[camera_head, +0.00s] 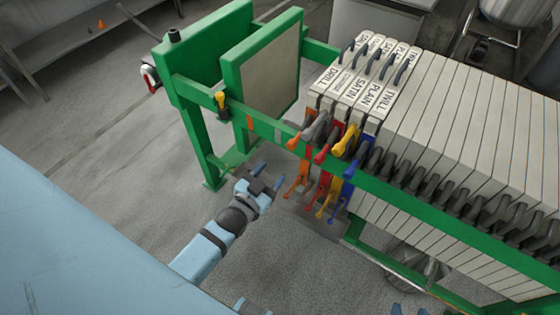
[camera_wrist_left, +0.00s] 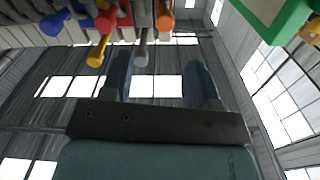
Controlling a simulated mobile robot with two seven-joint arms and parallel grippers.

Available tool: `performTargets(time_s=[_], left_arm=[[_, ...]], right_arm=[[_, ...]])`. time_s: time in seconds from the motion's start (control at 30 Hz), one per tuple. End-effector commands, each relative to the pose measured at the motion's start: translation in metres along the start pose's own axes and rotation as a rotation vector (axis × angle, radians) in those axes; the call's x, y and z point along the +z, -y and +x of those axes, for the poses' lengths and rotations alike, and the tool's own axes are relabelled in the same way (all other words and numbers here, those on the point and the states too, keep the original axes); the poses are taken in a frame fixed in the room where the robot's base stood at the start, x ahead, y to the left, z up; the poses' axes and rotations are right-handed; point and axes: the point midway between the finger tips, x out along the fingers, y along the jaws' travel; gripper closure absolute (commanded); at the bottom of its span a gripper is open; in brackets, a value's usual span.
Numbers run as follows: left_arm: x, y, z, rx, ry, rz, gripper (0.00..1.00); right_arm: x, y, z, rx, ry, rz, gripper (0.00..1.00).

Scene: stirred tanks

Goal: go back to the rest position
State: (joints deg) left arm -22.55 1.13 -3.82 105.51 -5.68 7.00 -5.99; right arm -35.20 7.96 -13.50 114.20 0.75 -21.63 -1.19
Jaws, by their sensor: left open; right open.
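My left gripper (camera_head: 270,177) is open below the green rail, left of the hanging coloured handles. In the left wrist view its two fingers (camera_wrist_left: 160,78) stand apart with nothing held between them. Tips that look like my right gripper (camera_head: 409,311) show apart at the bottom edge of the head view; the rest of it is cut off. The coloured handles are orange (camera_head: 297,184), red (camera_head: 321,187), yellow (camera_head: 329,200) and blue (camera_head: 348,190). In the wrist view the grey handle (camera_wrist_left: 141,45) appears near the left finger.
A green-framed press holds a row of white plates (camera_head: 460,120), some labelled DRILL, SATIN, PLAIN and TWILL. Its green end plates (camera_head: 230,60) stand at upper left. Open grey floor (camera_head: 110,140) lies left of the press. A steel vessel (camera_head: 525,10) stands at upper right.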

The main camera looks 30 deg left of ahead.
Motion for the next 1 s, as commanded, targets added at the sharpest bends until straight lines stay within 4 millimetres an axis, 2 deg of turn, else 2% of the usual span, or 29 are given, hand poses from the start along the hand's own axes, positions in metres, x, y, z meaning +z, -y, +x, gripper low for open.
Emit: performTargets(time_s=[0.13,0.73,0.83,1.0], left_arm=[[0.000,0.000,-0.011,0.000,0.000,0.000,0.45],[-0.001,-0.003,-0.017,0.012,0.023,-0.006,0.45],[0.004,-0.018,-0.039,0.068,0.144,-0.041,0.45],[0.017,-0.054,-0.100,0.192,0.426,-0.115,0.45]], right_arm=[[0.001,0.000,0.001,0.001,0.000,0.000,0.45],[-0.002,-0.001,-0.001,0.002,0.000,0.000,0.45],[-0.012,-0.001,-0.008,0.002,0.001,-0.001,0.45],[-0.030,-0.003,-0.020,0.009,-0.005,-0.003,0.45]])
